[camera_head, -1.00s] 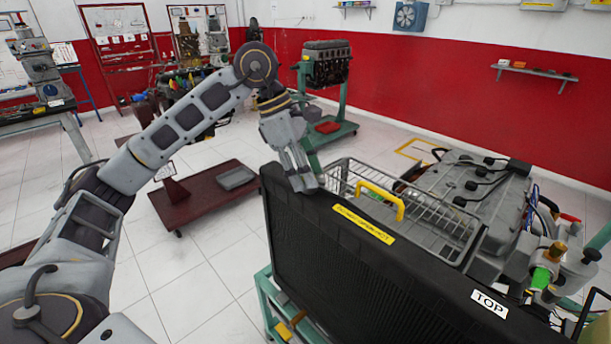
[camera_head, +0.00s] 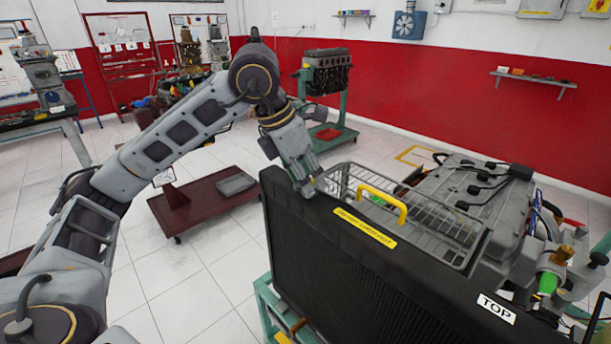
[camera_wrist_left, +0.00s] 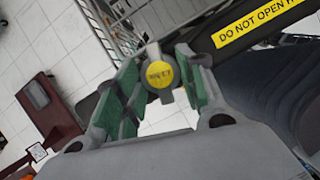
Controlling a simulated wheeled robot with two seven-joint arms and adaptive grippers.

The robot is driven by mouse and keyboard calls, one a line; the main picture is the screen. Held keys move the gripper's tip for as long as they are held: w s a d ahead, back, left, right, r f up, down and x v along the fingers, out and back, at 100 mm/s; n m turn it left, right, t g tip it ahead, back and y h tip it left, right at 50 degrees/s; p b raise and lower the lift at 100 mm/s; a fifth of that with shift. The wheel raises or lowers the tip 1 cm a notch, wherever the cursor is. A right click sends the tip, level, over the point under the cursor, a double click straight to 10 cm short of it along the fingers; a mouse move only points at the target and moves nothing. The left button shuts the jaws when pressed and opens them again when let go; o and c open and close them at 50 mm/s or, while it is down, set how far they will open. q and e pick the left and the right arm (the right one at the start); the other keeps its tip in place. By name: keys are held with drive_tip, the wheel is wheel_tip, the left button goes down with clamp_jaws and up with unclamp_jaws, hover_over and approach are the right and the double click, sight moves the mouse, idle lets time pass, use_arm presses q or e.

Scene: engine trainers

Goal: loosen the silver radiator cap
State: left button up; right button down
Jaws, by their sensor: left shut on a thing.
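The silver radiator cap (camera_wrist_left: 154,60), with a round yellow label on top, shows in the left wrist view between the green-padded fingers. It sits at the top edge of the black radiator (camera_head: 350,275). My left gripper (camera_head: 308,188) reaches down to the radiator's top left corner in the head view. Its fingers (camera_wrist_left: 160,85) are shut on the cap, one on each side. In the head view the fingers mostly hide the cap. My right gripper is in neither view.
A wire basket (camera_head: 430,228) and a yellow handle (camera_head: 381,202) stand right behind the radiator's top edge. The engine (camera_head: 475,195) is farther right. A dark red low cart (camera_head: 200,203) is on the floor at left. Open tiled floor lies in front of it.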

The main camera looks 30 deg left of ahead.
use_arm(q)
drive_tip(key=shift+n+y, duration=0.3)
drive_tip(key=shift+n, duration=0.3)
drive_tip(key=shift+d+n, duration=0.1)
drive_tip(key=shift+n, duration=0.4)
drive_tip(key=shift+n+t, duration=0.3)
drive_tip(key=shift+y, duration=0.3)
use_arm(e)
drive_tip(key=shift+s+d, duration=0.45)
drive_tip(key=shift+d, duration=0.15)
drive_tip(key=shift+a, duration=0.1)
